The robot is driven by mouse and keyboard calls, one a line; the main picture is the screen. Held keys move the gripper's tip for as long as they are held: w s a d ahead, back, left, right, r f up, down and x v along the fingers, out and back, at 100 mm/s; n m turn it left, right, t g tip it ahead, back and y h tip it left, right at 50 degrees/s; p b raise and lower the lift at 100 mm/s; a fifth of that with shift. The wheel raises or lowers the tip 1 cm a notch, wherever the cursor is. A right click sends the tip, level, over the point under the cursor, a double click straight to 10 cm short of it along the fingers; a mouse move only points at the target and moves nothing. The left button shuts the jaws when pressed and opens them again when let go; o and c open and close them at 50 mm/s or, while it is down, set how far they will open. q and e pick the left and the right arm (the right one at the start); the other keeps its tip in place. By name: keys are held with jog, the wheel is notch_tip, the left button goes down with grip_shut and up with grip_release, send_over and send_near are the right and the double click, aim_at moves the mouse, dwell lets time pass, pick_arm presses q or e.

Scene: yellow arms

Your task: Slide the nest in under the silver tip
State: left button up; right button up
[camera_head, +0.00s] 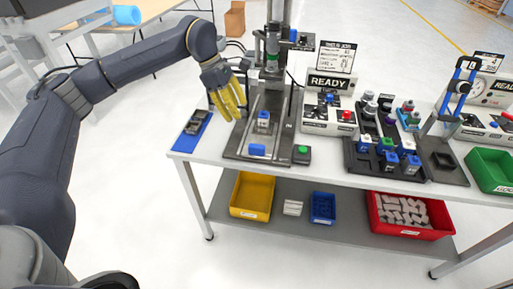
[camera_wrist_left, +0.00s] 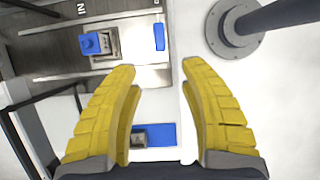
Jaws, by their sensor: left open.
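The nest (camera_head: 263,128) is a small grey block on the metal base plate (camera_head: 236,150), with a blue-topped part (camera_head: 263,116) in it. It also shows in the left wrist view (camera_wrist_left: 106,46). A blue handle-like block (camera_head: 257,150) lies at the front of the slide, nearer me than the nest. The press column stands behind, with a green-banded head and a silver tip (camera_head: 271,71) low on it. The nest is in front of the tip, not below it. My left gripper (camera_head: 229,114) has yellow fingers, open and empty, above the plate's left side. My right gripper is not in view.
A dark fixture (camera_head: 196,122) lies on a blue mat at the table's left end. A green button box (camera_head: 302,153) sits right of the plate. The READY box (camera_head: 328,112) and a rack of coloured bottles (camera_head: 387,150) stand further right.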

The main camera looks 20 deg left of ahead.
aim_at(255, 145)
pick_arm(q)
jog(key=x, duration=1.7)
jog(key=shift+f, duration=0.15)
grip_shut()
